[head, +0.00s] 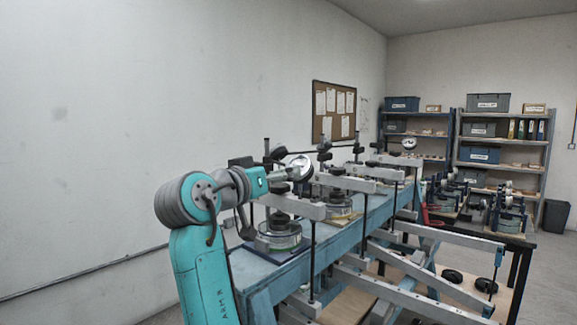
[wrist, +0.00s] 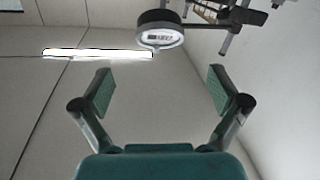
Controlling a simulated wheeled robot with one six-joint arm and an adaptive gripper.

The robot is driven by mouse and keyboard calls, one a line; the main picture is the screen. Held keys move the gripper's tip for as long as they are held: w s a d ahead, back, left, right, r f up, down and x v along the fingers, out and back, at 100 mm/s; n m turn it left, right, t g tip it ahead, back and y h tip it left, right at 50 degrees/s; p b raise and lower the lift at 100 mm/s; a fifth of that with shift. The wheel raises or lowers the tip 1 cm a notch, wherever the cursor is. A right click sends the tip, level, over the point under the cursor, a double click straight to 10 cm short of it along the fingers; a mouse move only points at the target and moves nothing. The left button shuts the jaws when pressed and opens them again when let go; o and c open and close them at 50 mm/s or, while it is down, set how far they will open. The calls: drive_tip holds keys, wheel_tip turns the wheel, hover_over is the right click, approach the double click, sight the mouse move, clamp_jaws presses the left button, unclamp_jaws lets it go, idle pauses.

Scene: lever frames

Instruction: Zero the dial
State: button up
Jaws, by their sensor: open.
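A round dial gauge (head: 301,168) with a pale face and dark rim sits above the nearest lever frame in the head view. In the wrist view the dial (wrist: 160,37) shows at the top centre, seen at a slant, with dark marks I cannot read. My gripper (wrist: 162,88) is open and empty, its two green-padded fingers spread wide. The dial appears above the gap between the fingertips, apart from them. In the head view my gripper (head: 280,175) is close beside the dial, partly lost among dark parts.
A blue bench (head: 345,228) carries a row of lever frames with grey beams (head: 347,182) and round cells (head: 279,236). Another dial (head: 409,143) stands farther along. Dark rods and a bracket (wrist: 228,15) are beside the near dial. The wall side at left is clear.

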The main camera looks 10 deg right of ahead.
sight(298, 163)
drive_tip(key=x, duration=1)
drive_tip(key=shift+w+d, duration=0.15)
drive_tip(key=c, duration=1.1)
